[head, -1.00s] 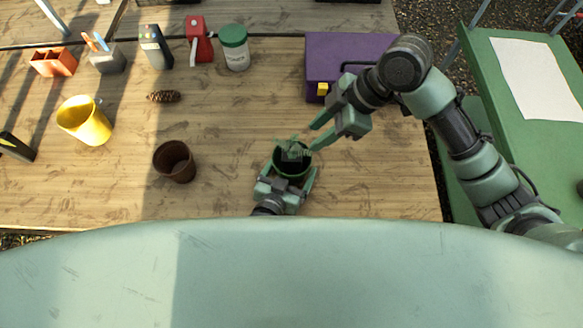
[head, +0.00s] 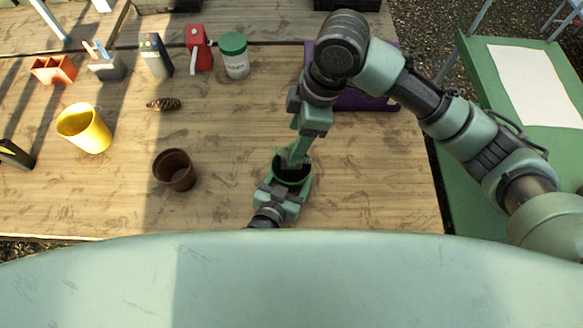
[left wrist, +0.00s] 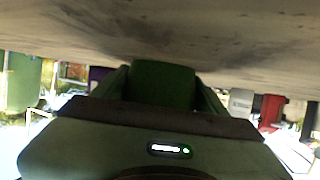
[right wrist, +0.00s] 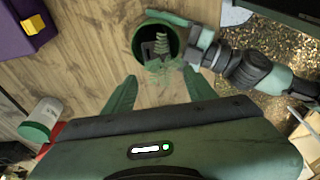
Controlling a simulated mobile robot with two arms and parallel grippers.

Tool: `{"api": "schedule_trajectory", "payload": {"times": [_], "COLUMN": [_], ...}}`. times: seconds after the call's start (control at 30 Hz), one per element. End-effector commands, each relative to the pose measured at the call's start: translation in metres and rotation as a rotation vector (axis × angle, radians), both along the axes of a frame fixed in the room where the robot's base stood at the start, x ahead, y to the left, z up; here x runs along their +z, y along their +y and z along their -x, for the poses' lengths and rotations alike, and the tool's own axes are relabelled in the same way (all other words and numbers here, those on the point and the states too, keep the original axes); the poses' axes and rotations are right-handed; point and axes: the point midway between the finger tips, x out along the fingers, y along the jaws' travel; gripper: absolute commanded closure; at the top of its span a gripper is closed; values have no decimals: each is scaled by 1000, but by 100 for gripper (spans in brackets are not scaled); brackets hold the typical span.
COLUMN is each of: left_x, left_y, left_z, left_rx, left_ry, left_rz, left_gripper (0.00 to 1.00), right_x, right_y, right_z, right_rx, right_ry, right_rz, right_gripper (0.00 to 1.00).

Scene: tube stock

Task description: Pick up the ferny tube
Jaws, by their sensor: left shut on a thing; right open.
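A dark green pot (head: 304,184) stands on the wooden table near its front edge; it also shows in the left wrist view (left wrist: 163,86) and the right wrist view (right wrist: 137,42). My left gripper (head: 290,180) is shut on this pot from the front. Inside the pot is a small plant with ferny green leaves (right wrist: 161,43) beside a dark block-like part; which of these belongs to the ferny tube I cannot tell. My right gripper (right wrist: 163,82) is open and empty above the pot. In the head view, the right gripper partly hides the pot's contents.
A brown pot (head: 174,170) stands left of the green pot. A yellow pot (head: 84,128), a pine cone (head: 163,104) and a green-lidded jar (head: 235,56) are farther off. A purple box (head: 365,100) lies behind my right arm. The table's right side is mostly clear.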

Motion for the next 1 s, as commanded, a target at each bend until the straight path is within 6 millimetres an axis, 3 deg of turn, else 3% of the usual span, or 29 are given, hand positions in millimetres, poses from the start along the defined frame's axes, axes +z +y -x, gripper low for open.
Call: {"api": "schedule_trajectory", "payload": {"times": [0.23, 0.5, 0.77, 1.0], "left_x": [0, 0, 0, 0], "left_y": [0, 0, 0, 0], "left_z": [0, 0, 0, 0], "left_rx": [0, 0, 0, 0], "left_ry": [0, 0, 0, -1], "left_rz": [0, 1, 1, 1], "left_gripper": [67, 67, 67, 67], "right_x": [-1, -47, -68, -103], "right_y": [2, 7, 9, 11], "right_z": [-4, -3, -3, 0], "right_rx": [-19, -21, -20, -21], "right_ry": [-26, -26, -27, -26], "right_rz": [122, 126, 124, 124], "right_gripper": [44, 44, 44, 44]}}
